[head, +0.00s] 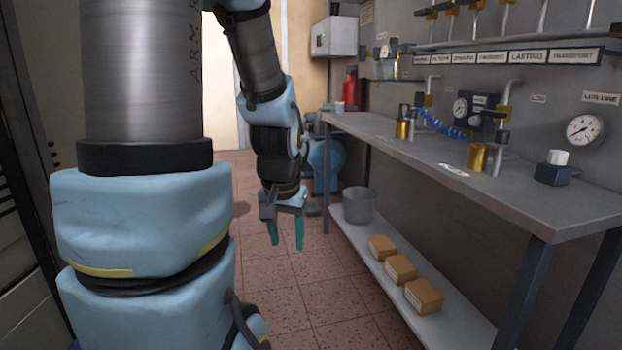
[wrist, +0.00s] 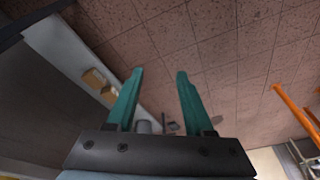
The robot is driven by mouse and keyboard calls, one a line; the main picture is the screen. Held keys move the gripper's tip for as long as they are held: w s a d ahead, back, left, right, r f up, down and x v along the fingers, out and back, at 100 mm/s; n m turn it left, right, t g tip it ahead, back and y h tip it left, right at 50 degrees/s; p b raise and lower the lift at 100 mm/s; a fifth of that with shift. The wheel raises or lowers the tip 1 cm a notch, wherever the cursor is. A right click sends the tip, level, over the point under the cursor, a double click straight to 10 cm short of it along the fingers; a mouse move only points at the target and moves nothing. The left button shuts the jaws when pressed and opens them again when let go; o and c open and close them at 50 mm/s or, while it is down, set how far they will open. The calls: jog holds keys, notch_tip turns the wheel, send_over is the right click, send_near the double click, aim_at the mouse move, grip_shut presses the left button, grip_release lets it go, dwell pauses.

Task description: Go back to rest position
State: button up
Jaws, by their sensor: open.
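My gripper (head: 286,234) hangs fingers down over the tiled floor, left of the workbench and apart from it. Its two teal fingers are open with nothing between them. In the wrist view the open gripper (wrist: 158,75) also shows, with bare floor tiles between and beyond the fingertips. My arm comes down from the top of the head view, and a large part of it hides the left side of that view.
The grey workbench (head: 420,152) runs along the right wall with brass cylinders and a dark block (head: 553,172) on it. Its lower shelf (head: 385,282) holds a grey bucket (head: 360,206) and several cardboard boxes (head: 400,269). Floor (head: 318,280) left of it is free. Orange bars (wrist: 296,108) show in the wrist view.

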jog(key=s+a+f+n+g, duration=0.1)
jog(key=s+a+n, duration=0.1)
jog(key=s, duration=0.2)
notch_tip(320, 180, up, 15)
jog(key=p, duration=1.5)
jog(key=shift+s+f, duration=0.15)
jog(key=shift+f, duration=0.05)
